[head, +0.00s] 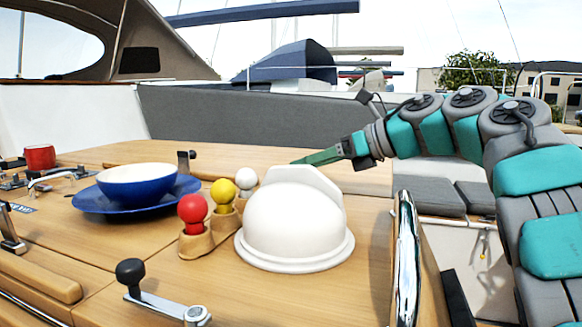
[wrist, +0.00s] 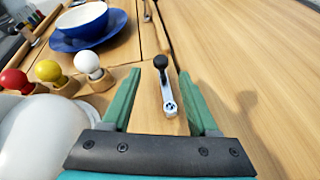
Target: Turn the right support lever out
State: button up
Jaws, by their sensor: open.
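A small lever (wrist: 167,92) with a black knob and a pale metal arm lies on the wood table, seen in the wrist view ahead of my gripper (wrist: 160,75). Its arm shows between the two green fingers, its knob end pointing away. The fingers are open and apart on either side in the picture; whether they reach down to the lever's height I cannot tell. In the head view my gripper (head: 295,162) is behind the white dome, and this lever is hidden there. A similar lever (head: 155,298) with a black knob sits at the near edge.
The white dome (head: 290,225) stands close to my gripper. Red (head: 193,208), yellow (head: 224,192) and white (head: 245,179) round-topped pieces stand in wooden holders beside it. A blue bowl (head: 150,185) sits on a blue plate (head: 95,203). Table right of the lever in the wrist view is clear.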

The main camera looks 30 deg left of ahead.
jog(key=shift+x, duration=2.25)
grip_shut()
